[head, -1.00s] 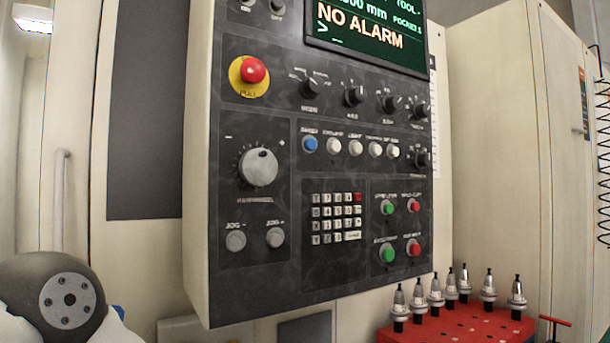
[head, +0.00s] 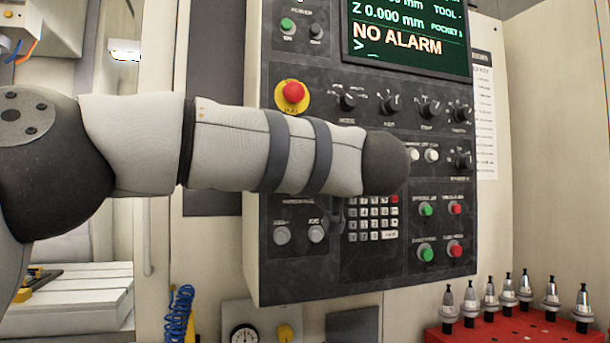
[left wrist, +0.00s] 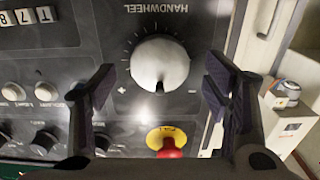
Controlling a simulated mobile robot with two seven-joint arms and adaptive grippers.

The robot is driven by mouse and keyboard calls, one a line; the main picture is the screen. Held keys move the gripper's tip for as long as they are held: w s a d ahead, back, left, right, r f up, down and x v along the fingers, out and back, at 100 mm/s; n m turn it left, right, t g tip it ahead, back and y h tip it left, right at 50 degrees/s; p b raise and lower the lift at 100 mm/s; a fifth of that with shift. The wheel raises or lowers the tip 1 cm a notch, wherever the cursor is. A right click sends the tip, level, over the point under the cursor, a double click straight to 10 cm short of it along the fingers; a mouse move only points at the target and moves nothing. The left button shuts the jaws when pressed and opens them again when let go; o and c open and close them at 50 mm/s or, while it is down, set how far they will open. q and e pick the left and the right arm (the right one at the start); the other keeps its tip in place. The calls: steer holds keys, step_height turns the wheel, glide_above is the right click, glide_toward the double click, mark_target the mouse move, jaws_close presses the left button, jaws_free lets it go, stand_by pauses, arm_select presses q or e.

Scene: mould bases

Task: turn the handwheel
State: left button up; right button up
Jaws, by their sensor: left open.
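The handwheel is a round, light grey knob (left wrist: 160,63) on the dark control panel (left wrist: 130,25), with a dark mark on its rim. It shows in the left wrist view below its HANDWHEEL label. My left gripper (left wrist: 160,82) is open, with one dark finger on each side of the knob in the picture. The fingers look apart from the knob; how far it lies beyond the tips is unclear. In the head view my left arm covers the handwheel, and the gripper is mostly hidden. My right gripper is in neither view.
A red emergency stop button on a yellow disc (head: 292,95) sits above my arm on the panel; it also shows near the fingers (left wrist: 170,147). Knobs, buttons and a keypad (head: 372,218) surround the area. A red rack (head: 530,328) of tool holders stands lower right.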

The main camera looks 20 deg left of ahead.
arm_select(q)
steer(key=shift+x, duration=1.2)
steer(key=c, duration=1.2)
steer(key=shift+n, duration=0.4)
steer(key=n, duration=1.7)
steer(key=shift+n, duration=0.3)
